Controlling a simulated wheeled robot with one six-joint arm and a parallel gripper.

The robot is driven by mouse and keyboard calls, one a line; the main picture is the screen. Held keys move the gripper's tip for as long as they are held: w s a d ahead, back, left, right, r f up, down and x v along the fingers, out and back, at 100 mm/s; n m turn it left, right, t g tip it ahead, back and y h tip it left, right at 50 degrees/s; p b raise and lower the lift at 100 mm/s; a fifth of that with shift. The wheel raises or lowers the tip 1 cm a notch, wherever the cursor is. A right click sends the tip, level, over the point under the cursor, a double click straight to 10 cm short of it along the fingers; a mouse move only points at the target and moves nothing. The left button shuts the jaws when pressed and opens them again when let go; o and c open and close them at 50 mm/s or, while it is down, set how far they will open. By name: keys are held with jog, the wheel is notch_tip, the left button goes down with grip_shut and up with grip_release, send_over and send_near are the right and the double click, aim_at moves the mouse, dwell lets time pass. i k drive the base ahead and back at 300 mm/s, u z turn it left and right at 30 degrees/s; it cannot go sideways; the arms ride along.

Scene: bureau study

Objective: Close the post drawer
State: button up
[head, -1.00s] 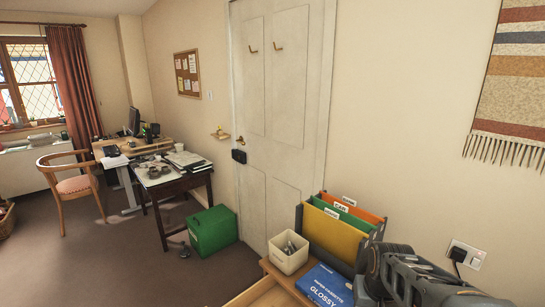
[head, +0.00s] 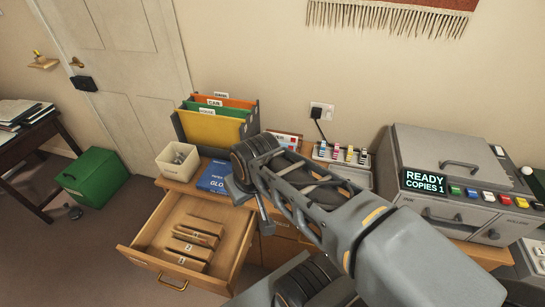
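The wooden drawer (head: 141,258) stands pulled well out of the desk at the lower left of the head view. Its front has a brass handle (head: 173,284). Several small wooden dividers with pale labels (head: 196,238) stand inside it. My gripper (head: 240,192) hangs at the end of my arm, above and to the right of the open drawer, near the desk's front edge. It appears apart from the drawer front and handle. My wrist hides much of it, so I cannot see whether its fingers are apart. I see nothing held.
On the desk stand a file rack (head: 213,127), a cream pot (head: 178,160), a blue paper box (head: 214,177) and a grey copier (head: 455,170). A green box (head: 92,179) stands on the floor by the door (head: 125,75).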

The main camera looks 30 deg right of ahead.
aim_at(229, 230)
jog(key=u, duration=0.25)
jog(key=k, duration=0.25)
jog(key=u, duration=3.75)
jog(key=i, duration=0.1)
jog(key=z, duration=1.95)
jog(key=i, duration=0.45)
jog(key=u, duration=0.05)
